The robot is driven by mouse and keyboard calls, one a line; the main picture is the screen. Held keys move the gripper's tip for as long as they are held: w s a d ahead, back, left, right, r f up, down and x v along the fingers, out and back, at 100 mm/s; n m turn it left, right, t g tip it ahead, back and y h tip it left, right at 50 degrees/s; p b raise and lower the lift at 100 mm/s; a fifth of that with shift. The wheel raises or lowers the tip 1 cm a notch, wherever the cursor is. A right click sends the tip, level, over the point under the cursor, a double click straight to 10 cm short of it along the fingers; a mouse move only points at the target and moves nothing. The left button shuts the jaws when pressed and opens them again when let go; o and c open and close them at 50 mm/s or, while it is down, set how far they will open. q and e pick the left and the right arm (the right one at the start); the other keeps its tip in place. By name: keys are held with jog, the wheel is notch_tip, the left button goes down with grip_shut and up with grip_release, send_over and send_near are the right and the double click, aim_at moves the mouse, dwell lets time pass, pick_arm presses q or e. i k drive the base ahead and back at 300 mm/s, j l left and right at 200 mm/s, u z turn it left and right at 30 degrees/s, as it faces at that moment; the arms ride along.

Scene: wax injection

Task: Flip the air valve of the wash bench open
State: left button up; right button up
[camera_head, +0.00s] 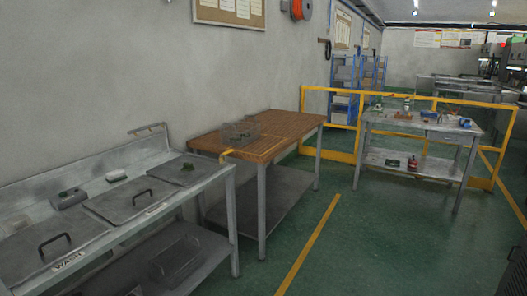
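The wash bench (150,222) is a grey metal bench at the lower left, with a label reading WASH on its front edge. Its top holds several lidded panels, two with dark handles (54,244) (136,194). A small yellow piece (226,156) shows by the wooden table's near corner. I cannot tell which of these, if any, is the air valve or its position. Neither of my grippers is in view.
A wooden-topped table (275,140) with a wire basket (239,132) stands beyond the bench. A metal table (425,125) with small items stands farther right before a yellow railing (343,157). Green floor (375,240) with a yellow line is open at the centre and right.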

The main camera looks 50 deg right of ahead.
aim_at(231, 150)
jog(key=i+l+z, duration=0.3)
jog(key=z, duration=0.15)
jog(key=i+l+z, duration=0.55)
jog(key=i+l, duration=0.15)
jog(key=i, duration=0.2)
jog(key=i+l, duration=0.25)
jog(key=i, duration=0.25)
jog(key=z, duration=0.05)
